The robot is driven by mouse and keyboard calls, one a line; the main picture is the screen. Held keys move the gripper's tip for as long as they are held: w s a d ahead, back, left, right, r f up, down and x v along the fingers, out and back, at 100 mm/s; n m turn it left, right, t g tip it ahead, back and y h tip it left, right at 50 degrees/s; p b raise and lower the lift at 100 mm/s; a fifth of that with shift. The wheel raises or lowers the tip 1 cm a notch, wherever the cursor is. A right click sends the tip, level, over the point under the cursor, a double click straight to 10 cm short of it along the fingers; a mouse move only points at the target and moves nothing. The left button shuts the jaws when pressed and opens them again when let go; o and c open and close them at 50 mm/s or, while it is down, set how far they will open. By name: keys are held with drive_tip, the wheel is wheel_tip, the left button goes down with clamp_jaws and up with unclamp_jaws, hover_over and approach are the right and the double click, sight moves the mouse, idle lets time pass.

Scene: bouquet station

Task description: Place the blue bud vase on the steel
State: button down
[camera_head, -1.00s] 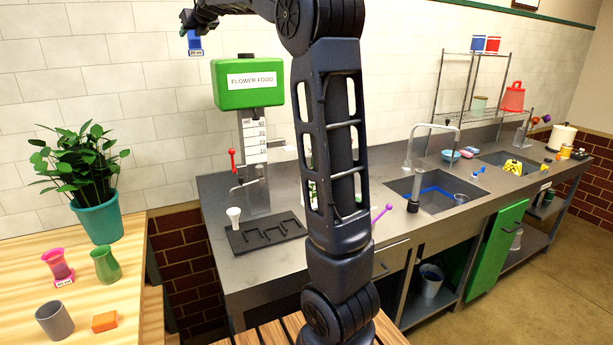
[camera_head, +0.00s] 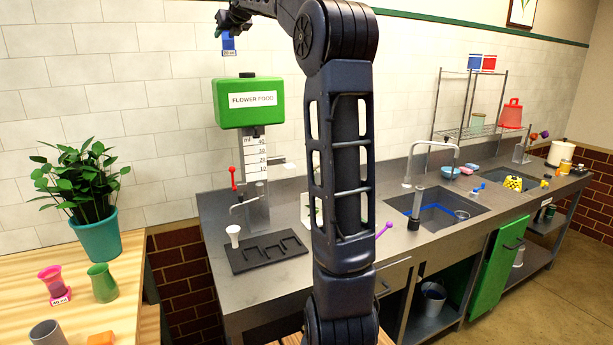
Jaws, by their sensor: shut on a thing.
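The blue bud vase (camera_head: 229,45) is small, with a white label at its lower part. It hangs high in the air at the upper left of the head view, in front of the tiled wall. My gripper (camera_head: 228,31) is shut on it from above; the fingers are small and dark here. The steel counter (camera_head: 400,246) runs below, from left of centre to the far right. The vase is well above the counter and apart from it. My arm hides part of the counter's middle.
A green flower food dispenser (camera_head: 249,102) stands on the counter just below the vase. A black slotted tray (camera_head: 240,263) and white cup (camera_head: 233,236) are before it. A sink (camera_head: 440,208) is to the right. The wooden table (camera_head: 130,262) holds a plant and vases.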

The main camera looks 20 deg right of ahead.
drive_tip(key=d+r+m+h, duration=0.1)
drive_tip(key=d+r, duration=0.1)
drive_tip(key=d, duration=0.9)
drive_tip(key=w+d+f, duration=0.2)
drive_tip(key=d+f, duration=0.3)
drive_tip(key=d, duration=0.7)
drive_tip(key=w+d+f, duration=0.1)
drive_tip(key=d+f, duration=1.3)
drive_tip(key=f, duration=0.2)
drive_tip(key=w+d+f, duration=0.2)
drive_tip(key=d+f, duration=1.2)
drive_tip(key=f, duration=0.3)
wheel_tip(320, 180, down, 16)
drive_tip(key=n+y, duration=0.3)
drive_tip(key=shift+s+a+f+n+g+y, duration=0.25)
drive_tip(key=shift+a+f+n+g+y, duration=1.1)
drive_tip(key=shift+a+f, duration=1.55)
drive_tip(key=shift+s+a+f+n+g+y, duration=0.3)
drive_tip(key=shift+a+f+n+g+y, duration=1.1)
drive_tip(key=shift+a+f, duration=1.55)
drive_tip(key=shift+s+a+f+n+g+y, duration=0.25)
drive_tip(key=shift+a+f+n+g+y, duration=1.1)
drive_tip(key=shift+a+f, duration=1.55)
